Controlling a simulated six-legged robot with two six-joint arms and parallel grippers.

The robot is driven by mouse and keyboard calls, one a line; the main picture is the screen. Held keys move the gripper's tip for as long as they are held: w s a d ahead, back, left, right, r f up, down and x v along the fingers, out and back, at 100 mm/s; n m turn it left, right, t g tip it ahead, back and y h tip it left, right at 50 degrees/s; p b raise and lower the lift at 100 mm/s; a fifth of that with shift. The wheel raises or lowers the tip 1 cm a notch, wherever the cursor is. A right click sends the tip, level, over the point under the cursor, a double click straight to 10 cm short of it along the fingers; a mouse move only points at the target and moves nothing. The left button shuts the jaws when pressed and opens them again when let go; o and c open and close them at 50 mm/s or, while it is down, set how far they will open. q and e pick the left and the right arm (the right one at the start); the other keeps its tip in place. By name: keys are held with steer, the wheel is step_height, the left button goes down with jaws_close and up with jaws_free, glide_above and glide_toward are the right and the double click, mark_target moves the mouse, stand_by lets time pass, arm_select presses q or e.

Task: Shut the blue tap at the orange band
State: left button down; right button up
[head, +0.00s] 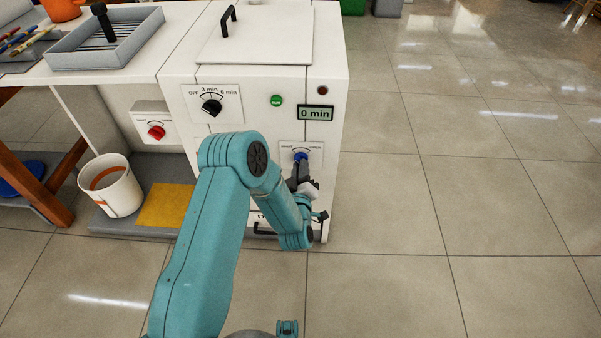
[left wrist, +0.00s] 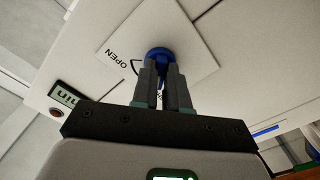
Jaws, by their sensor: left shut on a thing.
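The blue tap (head: 301,156) is on a white plate on the front of the white machine, at its right side. It also shows in the left wrist view (left wrist: 160,53). My left gripper (head: 300,168) is at the tap, and its two fingers (left wrist: 161,75) are shut on it. The plate (left wrist: 187,35) carries the word OPEN and a curved line; its other lettering is mostly hidden behind the fingers. I cannot make out how the tap is turned. The orange band (head: 104,177) is a stripe inside the white bucket (head: 121,195) at the left. My right gripper is not in view.
The white machine (head: 179,76) has a black dial (head: 211,106), a green button (head: 277,100) and a display (head: 315,113) reading 0 min. A red knob (head: 156,131) is above the bucket. A yellow mat (head: 164,205) lies beside it. The tiled floor at the right is clear.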

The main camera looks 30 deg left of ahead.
arm_select(q)
steer(key=shift+n+b, duration=0.3)
steer(key=shift+n, duration=0.3)
steer(key=shift+a, duration=0.1)
steer(key=shift+r, duration=0.1)
steer(key=c, duration=1.1)
jaws_free()
steer(key=shift+c, duration=0.2)
